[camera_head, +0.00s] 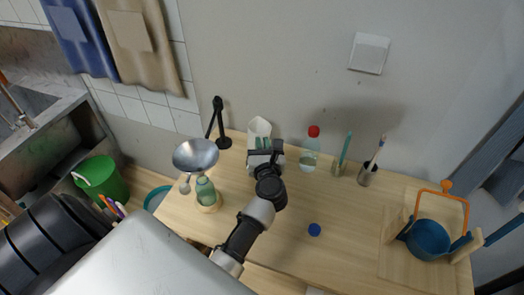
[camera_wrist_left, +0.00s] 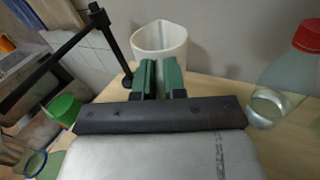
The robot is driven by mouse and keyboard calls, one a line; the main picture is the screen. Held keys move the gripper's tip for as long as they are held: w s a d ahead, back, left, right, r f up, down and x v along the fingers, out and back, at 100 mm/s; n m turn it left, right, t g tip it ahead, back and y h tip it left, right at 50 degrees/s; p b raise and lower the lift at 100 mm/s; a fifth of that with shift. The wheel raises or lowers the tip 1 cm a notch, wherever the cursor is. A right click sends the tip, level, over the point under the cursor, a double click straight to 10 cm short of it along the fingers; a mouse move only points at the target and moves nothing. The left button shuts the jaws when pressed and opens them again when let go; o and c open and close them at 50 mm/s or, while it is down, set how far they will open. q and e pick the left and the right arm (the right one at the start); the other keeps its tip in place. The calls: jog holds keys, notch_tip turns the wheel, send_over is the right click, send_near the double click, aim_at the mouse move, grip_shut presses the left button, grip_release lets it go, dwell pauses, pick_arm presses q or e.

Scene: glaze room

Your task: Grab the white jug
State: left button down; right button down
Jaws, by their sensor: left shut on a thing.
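The white jug (camera_head: 259,129) stands upright on the wooden table near the wall. My left gripper (camera_head: 263,145) is at its near side, with green fingers shut on it. In the left wrist view the jug (camera_wrist_left: 160,42) shows its open top just beyond the fingertips of my left gripper (camera_wrist_left: 161,72). The fingers hide the lower near part of the jug, so the exact contact is hidden. My right gripper is not in view.
A red-capped bottle (camera_head: 311,150) stands right of the jug, a black stand (camera_head: 219,125) left. The table's middle is mostly clear.

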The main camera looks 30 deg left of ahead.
pick_arm(q)
jog(key=shift+r, duration=1.15)
dwell(0.8)
